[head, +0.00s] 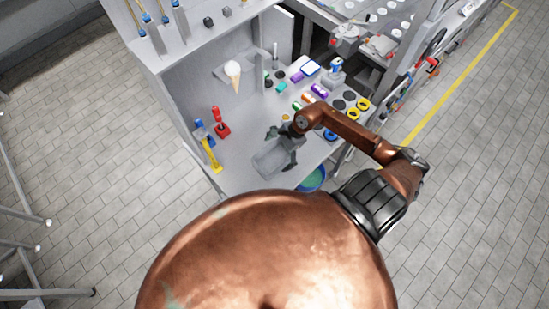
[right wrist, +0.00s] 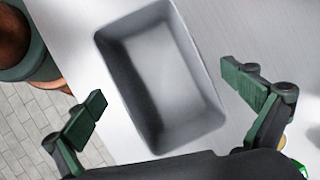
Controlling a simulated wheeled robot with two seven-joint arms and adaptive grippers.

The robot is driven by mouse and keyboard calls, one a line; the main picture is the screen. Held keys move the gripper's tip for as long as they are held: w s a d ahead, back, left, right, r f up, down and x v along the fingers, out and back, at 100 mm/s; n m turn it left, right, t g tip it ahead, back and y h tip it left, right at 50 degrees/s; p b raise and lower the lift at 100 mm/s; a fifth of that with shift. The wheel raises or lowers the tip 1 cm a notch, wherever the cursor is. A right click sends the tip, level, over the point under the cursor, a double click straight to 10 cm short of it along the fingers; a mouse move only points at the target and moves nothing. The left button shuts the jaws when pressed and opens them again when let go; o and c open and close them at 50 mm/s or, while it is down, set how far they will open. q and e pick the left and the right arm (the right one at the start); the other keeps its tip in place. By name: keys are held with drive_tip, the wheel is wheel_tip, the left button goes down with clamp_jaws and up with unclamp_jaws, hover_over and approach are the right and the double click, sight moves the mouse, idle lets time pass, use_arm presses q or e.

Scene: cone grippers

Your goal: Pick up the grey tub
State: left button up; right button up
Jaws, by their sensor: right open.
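The grey tub (head: 262,166) stands on the light grey table near its front edge in the head view, partly covered by my right gripper. In the right wrist view the tub (right wrist: 202,72) is an empty, open rectangular box, set slightly tilted in the picture. My right gripper (head: 281,146) is over the tub in the head view. My left gripper is not in view.
A yellow tool (head: 211,155) and a red joystick-like device (head: 221,124) stand left of the tub. A blue ring (head: 330,136) and yellow rings (head: 354,114) lie to the right. A teal bucket (head: 313,180) is beside the table's front edge. An ice-cream cone (head: 234,77) stands behind.

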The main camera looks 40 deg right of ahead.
drive_tip(key=shift+c, duration=0.4)
drive_tip(key=shift+f, duration=0.1)
drive_tip(key=c, duration=1.6)
